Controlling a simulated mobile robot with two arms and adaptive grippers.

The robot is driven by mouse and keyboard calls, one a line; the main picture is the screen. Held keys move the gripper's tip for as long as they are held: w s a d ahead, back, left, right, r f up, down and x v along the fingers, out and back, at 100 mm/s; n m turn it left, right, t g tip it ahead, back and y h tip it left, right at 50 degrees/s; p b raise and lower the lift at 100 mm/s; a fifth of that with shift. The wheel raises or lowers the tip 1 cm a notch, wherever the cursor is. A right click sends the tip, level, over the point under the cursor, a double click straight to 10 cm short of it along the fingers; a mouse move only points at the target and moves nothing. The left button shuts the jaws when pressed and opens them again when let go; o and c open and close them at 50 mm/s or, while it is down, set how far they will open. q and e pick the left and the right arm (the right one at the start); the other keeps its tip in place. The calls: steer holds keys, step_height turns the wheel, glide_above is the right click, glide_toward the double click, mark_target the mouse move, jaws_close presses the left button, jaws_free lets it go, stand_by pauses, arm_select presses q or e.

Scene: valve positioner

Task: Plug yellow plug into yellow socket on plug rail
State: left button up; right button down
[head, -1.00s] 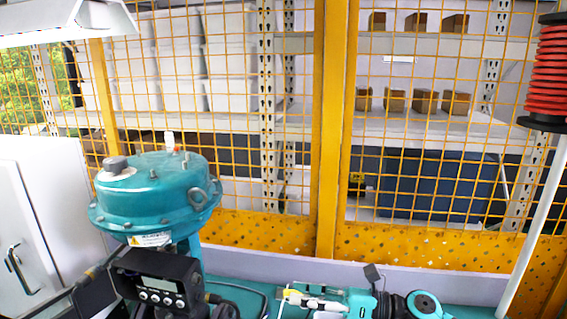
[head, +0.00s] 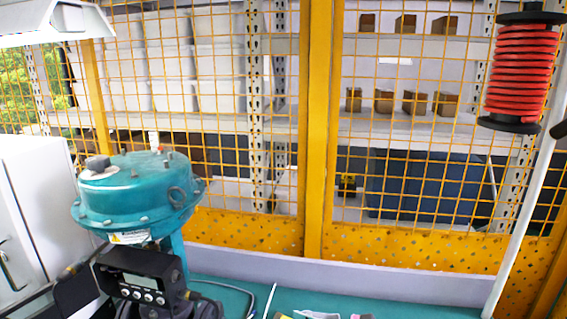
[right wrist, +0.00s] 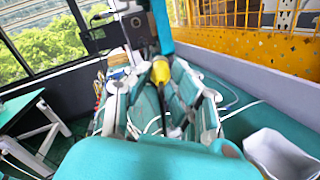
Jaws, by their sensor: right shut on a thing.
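In the right wrist view my right gripper (right wrist: 162,100) is shut on the yellow plug (right wrist: 160,70), which sits between its two teal-and-grey fingers. In the head view only small pieces at the bottom edge may belong to this gripper. I cannot make out the plug rail or a yellow socket in either view. My left gripper is not in view.
The teal valve actuator (head: 138,200) stands at left, with a black display box (head: 145,275) below it. A yellow mesh fence (head: 317,130) closes off the back. A red coil (head: 519,75) hangs at right. A white bin (right wrist: 280,155) stands at lower right in the wrist view.

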steer(key=s+d+f+m+t+h+b, duration=0.1)
steer(key=s+d+f+m+t+h, duration=0.2)
steer(key=s+d+m+h, duration=0.3)
steer(key=s+d+f+m+t+h+b, duration=0.2)
steer(key=s+d+m+t+h, duration=0.4)
steer(key=d+h, duration=0.3)
steer(key=shift+s+d+f+h, duration=0.35)
steer(key=shift+d+f+h, duration=0.05)
steer(key=shift+h, duration=0.1)
